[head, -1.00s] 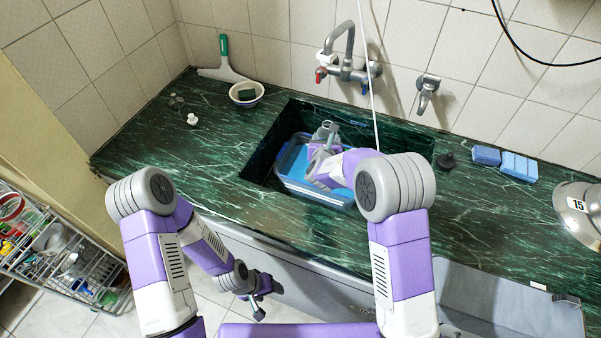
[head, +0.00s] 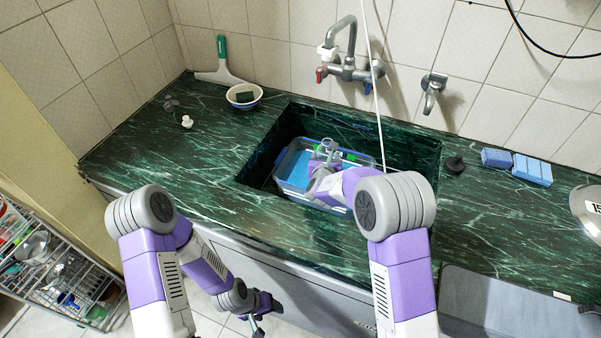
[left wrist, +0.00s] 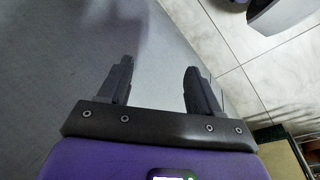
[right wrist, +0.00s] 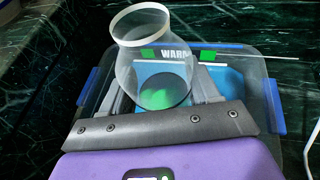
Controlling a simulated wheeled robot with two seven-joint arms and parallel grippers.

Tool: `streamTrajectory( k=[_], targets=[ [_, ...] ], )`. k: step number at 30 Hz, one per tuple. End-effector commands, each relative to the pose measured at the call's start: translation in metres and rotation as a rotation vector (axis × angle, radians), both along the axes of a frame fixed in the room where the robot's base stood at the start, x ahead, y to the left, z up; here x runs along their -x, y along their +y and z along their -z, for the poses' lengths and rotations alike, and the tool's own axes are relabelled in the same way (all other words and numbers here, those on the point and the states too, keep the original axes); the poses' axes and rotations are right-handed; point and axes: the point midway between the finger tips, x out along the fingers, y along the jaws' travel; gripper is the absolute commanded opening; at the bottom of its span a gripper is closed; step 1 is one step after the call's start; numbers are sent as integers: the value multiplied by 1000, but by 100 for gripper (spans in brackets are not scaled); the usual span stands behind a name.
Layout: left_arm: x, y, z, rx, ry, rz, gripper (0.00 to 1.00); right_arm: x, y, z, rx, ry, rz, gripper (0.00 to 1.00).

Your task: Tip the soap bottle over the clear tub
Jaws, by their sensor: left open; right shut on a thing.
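The clear tub (head: 288,188) with blue edging sits in the sink and shows blue inside. In the right wrist view the tub (right wrist: 268,72) has blue side clips, green tabs and the word "WARM". My right gripper (right wrist: 164,84) is shut on a transparent, round-bellied vessel (right wrist: 140,55), which I take for the soap bottle. It has a pale rim and green showing low in it. The bottle (head: 326,148) is above the tub; its exact tilt is hard to tell. My left gripper (head: 270,320) is open and empty in front of the counter, also in the left wrist view (left wrist: 158,70).
The sink's stone edge (head: 262,160) surrounds the tub. The left counter is mostly clear.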

Motion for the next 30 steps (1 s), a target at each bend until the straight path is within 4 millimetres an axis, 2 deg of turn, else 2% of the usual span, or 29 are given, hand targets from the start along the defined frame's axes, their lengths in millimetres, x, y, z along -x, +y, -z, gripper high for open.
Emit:
streamTrajectory(
  k=[8, 24, 29, 30],
  targets=[
    [0, 0, 0, 0, 0, 0, 64, -1, 4, -3, 79, 6, -2, 25],
    [0, 0, 0, 0, 0, 0, 64, -2, 13, -6, 347, 42, -2, 25],
    [0, 0, -1, 0, 0, 0, 64, -2, 17, -15, 426, 51, -1, 25],
    [0, 0, -12, 0, 1, 0, 64, -2, 18, -19, 447, 57, -2, 25]
  ],
)
